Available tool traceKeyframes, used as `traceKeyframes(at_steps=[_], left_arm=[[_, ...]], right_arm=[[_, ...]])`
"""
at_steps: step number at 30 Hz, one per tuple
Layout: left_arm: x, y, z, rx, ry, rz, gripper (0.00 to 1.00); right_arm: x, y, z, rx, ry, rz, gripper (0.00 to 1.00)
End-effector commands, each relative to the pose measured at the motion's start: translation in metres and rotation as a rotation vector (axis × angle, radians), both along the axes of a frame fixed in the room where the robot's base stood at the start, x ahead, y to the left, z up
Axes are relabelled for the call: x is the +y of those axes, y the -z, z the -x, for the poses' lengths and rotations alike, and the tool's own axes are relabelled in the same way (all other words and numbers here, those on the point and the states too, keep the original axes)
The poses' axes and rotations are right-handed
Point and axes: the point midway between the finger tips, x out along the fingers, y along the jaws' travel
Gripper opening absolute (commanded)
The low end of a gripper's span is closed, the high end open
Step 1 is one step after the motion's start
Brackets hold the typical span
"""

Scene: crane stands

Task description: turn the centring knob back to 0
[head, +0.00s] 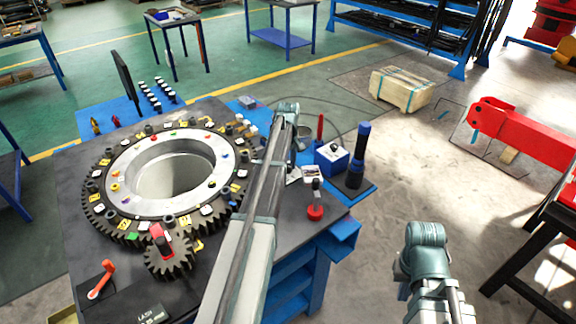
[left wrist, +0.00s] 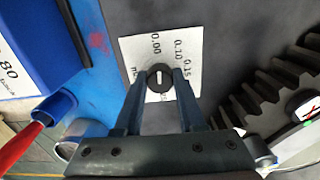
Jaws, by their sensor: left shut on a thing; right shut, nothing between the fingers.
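The centring knob (left wrist: 159,78) is small, round and black with a white pointer line. It sits on a white scale card (left wrist: 130,52) marked 0.00, 0.10 and 0.15 in the left wrist view. The pointer runs roughly up and down the picture; I cannot tell its exact reading. My left gripper (left wrist: 160,83) is shut on the knob, one finger on each side. In the head view the card (head: 294,175) shows beside my left arm; the knob is not clear there. My right gripper (head: 425,240) is shut and empty, off the table's right side.
A large toothed ring (head: 125,205) fills the table's left part, and its teeth (left wrist: 265,90) come close to the card. A blue box (head: 332,160) stands on the card's other side.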

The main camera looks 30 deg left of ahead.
Motion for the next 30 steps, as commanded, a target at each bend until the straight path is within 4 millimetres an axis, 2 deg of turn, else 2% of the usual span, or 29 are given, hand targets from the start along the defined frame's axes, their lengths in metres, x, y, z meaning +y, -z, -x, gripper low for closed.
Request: traceKeyframes(at_steps=[20,21,25,30], left_arm=[[0.0002,0.0,-0.0002,0.0,-0.052,0.0,0.0],[0.0002,0.0,-0.0002,0.0,-0.052,0.0,0.46],[0.0002,0.0,-0.0001,0.0,-0.051,0.0,0.69],[0.0001,0.0,0.0,0.0,-0.05,0.0,0.69]], right_arm=[[0.0,0.0,0.0,0.0,0.0,0.0,0.0],[0.0,0.0,0.0,0.0,0.0,0.0,0.0],[0.0,0.0,0.0,0.0,0.0,0.0,0.0],[0.0,0.0,0.0,0.0,0.0,0.0,0.0]])
